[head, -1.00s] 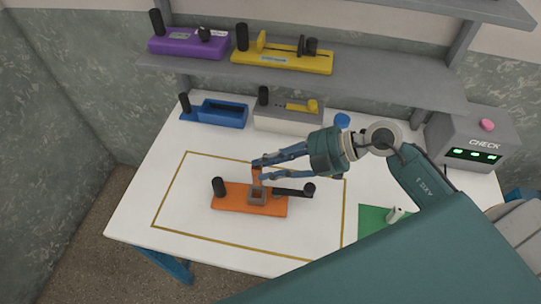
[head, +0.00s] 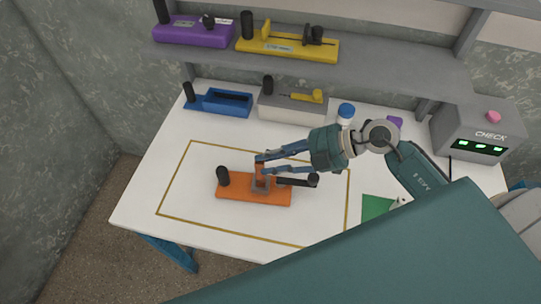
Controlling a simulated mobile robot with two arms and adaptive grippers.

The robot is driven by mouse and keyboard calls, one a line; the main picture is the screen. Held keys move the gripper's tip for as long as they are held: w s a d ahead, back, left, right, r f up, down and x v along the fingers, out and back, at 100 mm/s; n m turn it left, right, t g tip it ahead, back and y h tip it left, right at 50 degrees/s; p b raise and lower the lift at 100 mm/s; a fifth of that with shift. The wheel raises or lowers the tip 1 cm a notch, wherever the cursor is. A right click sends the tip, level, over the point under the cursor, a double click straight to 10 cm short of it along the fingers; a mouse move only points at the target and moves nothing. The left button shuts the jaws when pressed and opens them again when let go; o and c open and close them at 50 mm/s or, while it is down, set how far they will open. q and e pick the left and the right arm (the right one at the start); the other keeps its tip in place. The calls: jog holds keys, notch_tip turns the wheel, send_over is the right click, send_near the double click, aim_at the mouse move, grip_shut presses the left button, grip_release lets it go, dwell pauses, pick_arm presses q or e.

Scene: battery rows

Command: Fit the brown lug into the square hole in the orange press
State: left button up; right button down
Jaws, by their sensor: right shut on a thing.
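The orange press (head: 238,188) lies on the white table inside a yellow outlined rectangle. It has a black knob (head: 223,176) at its left end, a black lever (head: 293,182) at its right and a grey-brown square socket around its hole (head: 260,187) in the middle. My right gripper (head: 263,164) is shut on the brown lug (head: 261,174) and holds it upright at the socket. The lug's lower end overlaps the socket's opening. I cannot tell how deep it sits. My left gripper is not in view.
A blue holder (head: 227,104), a grey block with a yellow tool (head: 292,106) and a blue-capped bottle (head: 345,114) stand behind. The shelf (head: 375,72) carries purple and yellow fixtures. The CHECK box (head: 476,130) and a green mat (head: 375,208) are at right.

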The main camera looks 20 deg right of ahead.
notch_tip(320, 180, down, 3)
jog(key=shift+r+b, duration=0.1)
jog(key=shift+b, duration=0.4)
dwell(0.5)
jog(key=shift+p, duration=0.6)
dwell(0.4)
jog(key=shift+p, duration=0.55)
dwell(0.4)
jog(key=shift+p, duration=0.5)
